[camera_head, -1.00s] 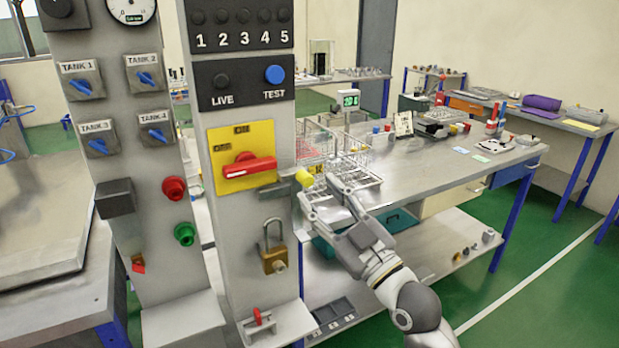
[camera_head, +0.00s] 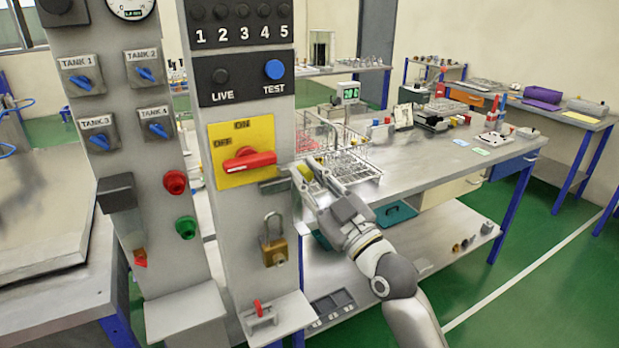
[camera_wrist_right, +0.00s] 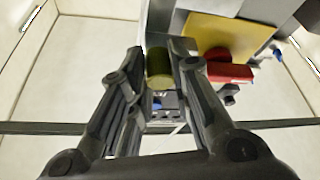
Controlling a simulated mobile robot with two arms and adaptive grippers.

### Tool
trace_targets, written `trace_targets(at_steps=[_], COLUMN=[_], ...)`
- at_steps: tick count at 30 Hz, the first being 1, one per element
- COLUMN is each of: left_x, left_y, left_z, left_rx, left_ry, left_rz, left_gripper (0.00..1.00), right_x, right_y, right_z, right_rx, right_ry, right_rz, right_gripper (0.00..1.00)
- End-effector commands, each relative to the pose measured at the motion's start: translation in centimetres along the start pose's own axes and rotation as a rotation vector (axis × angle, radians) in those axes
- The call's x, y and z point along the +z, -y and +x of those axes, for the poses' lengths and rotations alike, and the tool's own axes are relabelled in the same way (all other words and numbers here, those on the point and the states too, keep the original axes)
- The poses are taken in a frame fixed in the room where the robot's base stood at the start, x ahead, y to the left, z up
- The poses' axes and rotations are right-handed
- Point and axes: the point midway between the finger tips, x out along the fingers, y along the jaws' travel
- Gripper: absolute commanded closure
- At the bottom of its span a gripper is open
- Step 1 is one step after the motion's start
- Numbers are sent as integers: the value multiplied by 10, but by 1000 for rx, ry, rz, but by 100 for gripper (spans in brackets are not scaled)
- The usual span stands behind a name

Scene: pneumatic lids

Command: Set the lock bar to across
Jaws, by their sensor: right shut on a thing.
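The lock bar (camera_head: 274,186) is a short dark grey bar on the front of the grey post, just below the red switch handle (camera_head: 249,160). It lies near level, its right end at the post's edge. A yellow knob (camera_head: 297,176) shows at that end. My right gripper (camera_head: 308,180) is shut on this knob from the right. In the right wrist view the knob (camera_wrist_right: 158,68) is an olive-yellow cylinder between the fingers. The red handle lies near level on its yellow plate (camera_head: 227,141), marked ON and OFF. My left gripper is not in view.
A brass padlock (camera_head: 275,252) hangs on the post below the bar. A small red toggle (camera_head: 258,308) sits on the ledge at its foot. Behind my right gripper stand a wire basket (camera_head: 345,158) and a steel bench (camera_head: 430,160). A panel with tank knobs is at left.

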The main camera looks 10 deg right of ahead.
Motion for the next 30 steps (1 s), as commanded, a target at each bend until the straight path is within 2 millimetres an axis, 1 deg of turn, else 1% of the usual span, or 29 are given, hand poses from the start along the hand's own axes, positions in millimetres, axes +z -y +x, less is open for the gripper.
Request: trace_targets(at_steps=[5, 8, 13, 15, 18, 21, 28, 29, 30], left_x=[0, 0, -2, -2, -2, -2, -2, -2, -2], left_y=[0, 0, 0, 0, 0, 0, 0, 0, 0], left_z=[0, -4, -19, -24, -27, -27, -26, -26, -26], left_rx=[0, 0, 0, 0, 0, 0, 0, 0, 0], left_ry=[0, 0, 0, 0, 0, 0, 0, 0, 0], left_rz=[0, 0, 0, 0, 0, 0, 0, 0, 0], left_gripper=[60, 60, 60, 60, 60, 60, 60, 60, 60], right_x=[0, -2, -13, -17, -19, -20, -19, -19, -19], right_y=[0, 4, 28, 38, 47, 51, 52, 52, 52], right_z=[0, 1, 6, 7, 8, 8, 8, 8, 8], right_rx=[0, -1, -4, -3, -2, -2, -4, -4, -4], right_ry=[1, 1, 2, 2, 2, 1, 0, 0, 0], right_rz=[0, 1, 4, 5, 3, 1, 2, 2, 2], right_gripper=[100, 100, 100, 100, 100, 100, 100, 78, 73])
